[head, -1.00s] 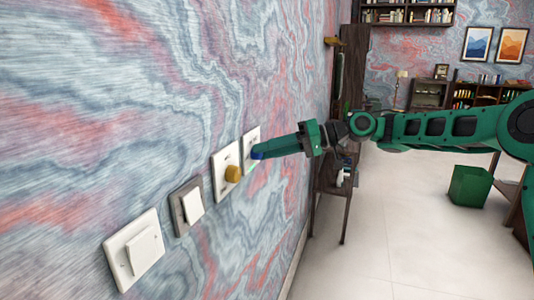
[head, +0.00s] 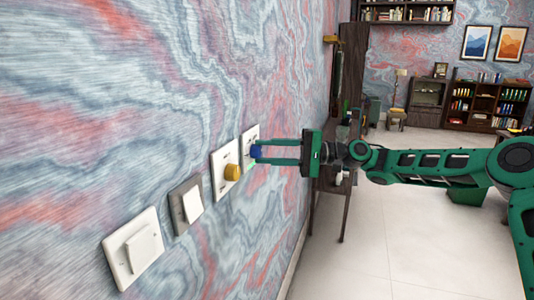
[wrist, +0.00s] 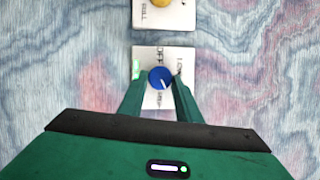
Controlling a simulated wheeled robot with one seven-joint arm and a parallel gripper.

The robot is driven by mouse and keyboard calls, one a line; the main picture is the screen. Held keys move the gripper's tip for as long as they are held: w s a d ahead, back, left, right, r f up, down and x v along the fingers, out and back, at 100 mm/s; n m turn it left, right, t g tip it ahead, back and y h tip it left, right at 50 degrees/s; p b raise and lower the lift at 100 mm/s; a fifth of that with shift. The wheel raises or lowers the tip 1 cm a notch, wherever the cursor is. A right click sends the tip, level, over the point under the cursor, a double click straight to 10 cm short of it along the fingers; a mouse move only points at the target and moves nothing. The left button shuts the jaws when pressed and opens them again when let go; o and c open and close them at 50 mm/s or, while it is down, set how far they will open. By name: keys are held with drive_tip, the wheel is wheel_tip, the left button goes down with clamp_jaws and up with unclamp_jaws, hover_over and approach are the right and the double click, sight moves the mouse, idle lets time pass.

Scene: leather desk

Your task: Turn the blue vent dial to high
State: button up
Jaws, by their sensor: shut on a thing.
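The blue vent dial (head: 256,151) sits on the farthest white wall plate (head: 250,137). In the wrist view the dial (wrist: 159,78) shows a white pointer mark toward its lower right. Lettering around it is partly readable, with OFF above; the lettering below is partly hidden. My gripper (head: 263,152) reaches the dial from the right, one finger above the other in the head view. In the wrist view its green fingers (wrist: 158,84) stand on both sides of the dial, shut on it. A small green light (wrist: 136,69) glows at the plate's left edge.
A yellow dial (head: 232,172) on its own white plate is close beside, on the near side. Nearer are a grey-framed switch (head: 192,205) and a white switch (head: 144,249). A dark table (head: 345,205) stands along the wall. The floor at right is open.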

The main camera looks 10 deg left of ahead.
drive_tip(key=m, duration=0.2)
drive_tip(key=m+y, duration=0.2)
drive_tip(key=m, duration=0.1)
drive_tip(key=shift+w+d+f+m+t, duration=0.1)
drive_tip(key=shift+f+m+t, duration=0.2)
drive_tip(key=shift+f, duration=0.1)
drive_tip(key=shift+m, duration=0.3)
drive_tip(key=o, duration=1.1)
drive_tip(key=shift+c, duration=0.2)
drive_tip(key=v, duration=1)
drive_tip(key=shift+d+f, duration=0.2)
drive_tip(key=shift+d, duration=0.15)
drive_tip(key=shift+w, duration=0.1)
